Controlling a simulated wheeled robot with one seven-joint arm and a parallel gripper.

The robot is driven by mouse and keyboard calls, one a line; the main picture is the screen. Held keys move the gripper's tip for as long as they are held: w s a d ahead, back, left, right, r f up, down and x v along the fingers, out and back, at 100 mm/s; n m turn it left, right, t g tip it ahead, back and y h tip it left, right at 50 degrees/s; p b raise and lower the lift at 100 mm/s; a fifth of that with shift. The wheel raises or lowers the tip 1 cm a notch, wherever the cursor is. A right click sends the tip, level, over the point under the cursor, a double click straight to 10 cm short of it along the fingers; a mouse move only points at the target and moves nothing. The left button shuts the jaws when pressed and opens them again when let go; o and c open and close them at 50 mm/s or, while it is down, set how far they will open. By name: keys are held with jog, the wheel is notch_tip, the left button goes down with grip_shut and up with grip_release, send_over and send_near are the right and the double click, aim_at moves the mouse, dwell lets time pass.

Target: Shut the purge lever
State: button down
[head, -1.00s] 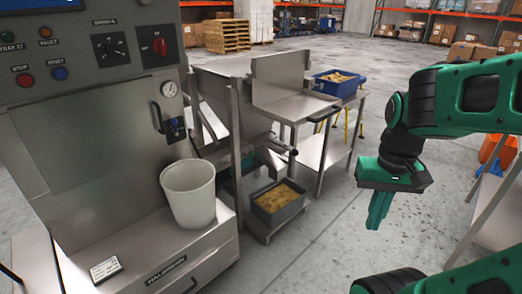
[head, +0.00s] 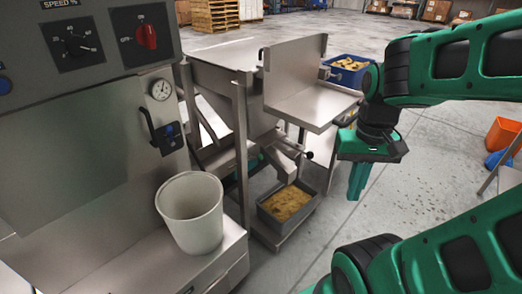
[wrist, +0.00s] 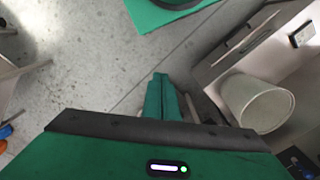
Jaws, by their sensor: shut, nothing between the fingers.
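A short lever with a black ball knob (head: 309,155) sticks out from the steel chute (head: 284,165), above a grey bin (head: 268,215) of yellow product. It looks like the purge lever, but no label is readable and I cannot tell its setting. My gripper (head: 357,182) is shut and empty, pointing down, to the right of the knob and apart from it. Its closed green fingers also show in the wrist view (wrist: 160,88), over bare floor. The knob cannot be made out in the wrist view.
A control cabinet (head: 90,110) with a black handle (head: 148,126) stands at left. A white bucket (head: 192,215) sits on its ledge. A blue crate (head: 349,66) of yellow product stands behind the steel hopper. Floor is clear below my gripper.

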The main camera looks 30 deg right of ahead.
jog(key=shift+w+a, duration=0.2)
